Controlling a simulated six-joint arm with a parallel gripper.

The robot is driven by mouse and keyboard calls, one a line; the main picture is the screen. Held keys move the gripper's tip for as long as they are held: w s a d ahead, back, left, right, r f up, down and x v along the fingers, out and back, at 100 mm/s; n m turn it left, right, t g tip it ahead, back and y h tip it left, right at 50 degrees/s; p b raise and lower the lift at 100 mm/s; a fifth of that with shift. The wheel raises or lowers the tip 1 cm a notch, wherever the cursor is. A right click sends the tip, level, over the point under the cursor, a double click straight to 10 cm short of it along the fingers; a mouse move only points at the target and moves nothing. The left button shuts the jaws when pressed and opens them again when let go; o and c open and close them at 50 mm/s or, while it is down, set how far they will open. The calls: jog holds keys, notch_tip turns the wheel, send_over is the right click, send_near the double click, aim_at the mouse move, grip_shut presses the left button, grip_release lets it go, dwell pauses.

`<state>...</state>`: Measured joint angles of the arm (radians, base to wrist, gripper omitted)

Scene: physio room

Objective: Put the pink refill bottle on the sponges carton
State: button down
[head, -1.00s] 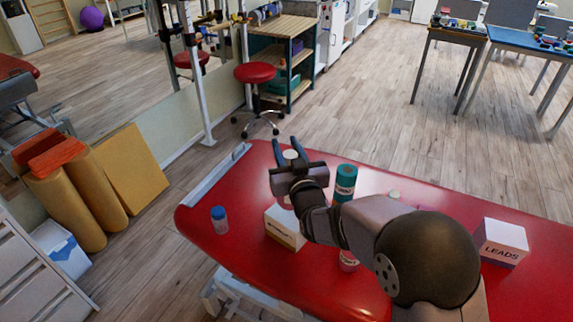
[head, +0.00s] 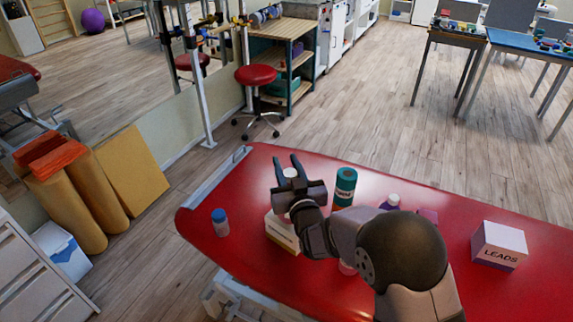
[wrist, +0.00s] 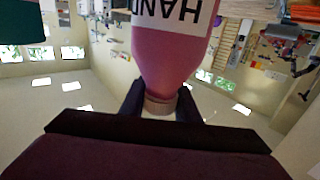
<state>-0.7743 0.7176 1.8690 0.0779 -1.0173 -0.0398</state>
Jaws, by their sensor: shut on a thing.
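The pink refill bottle (wrist: 172,55) fills the middle of the wrist view, with an upside-down white label reading HAND. My gripper (head: 288,164) is shut on its neck just below the pale cap (head: 290,173). In the head view only the cap shows clearly between the fingers; my gripper hides the body. A white and tan carton (head: 282,233), seemingly the sponges carton, stands on the red couch directly below my gripper in the picture. Its lettering is too small to read. I cannot tell whether the bottle touches it.
On the red couch (head: 245,265) stand a blue-capped bottle (head: 220,224) at left, a teal bottle (head: 345,186) close right of my gripper, a purple-capped bottle (head: 391,202), a magenta item (head: 428,215) and the LEADS carton (head: 498,246). A pink item (head: 347,268) is partly hidden by my arm.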

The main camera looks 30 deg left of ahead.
jog(key=c, duration=1.4)
grip_release()
jog(key=shift+f, duration=0.15)
jog(key=shift+o, duration=0.2)
jog(key=shift+r, duration=0.25)
jog(key=shift+s+d+f, duration=0.15)
jog(key=shift+s+d, duration=0.25)
jog(key=shift+s, duration=0.1)
jog(key=b+v, duration=0.2)
jog(key=v, duration=0.8)
jog(key=shift+s+d+b, duration=0.25)
jog(key=shift+s+b, duration=0.05)
jog(key=shift+w, duration=0.1)
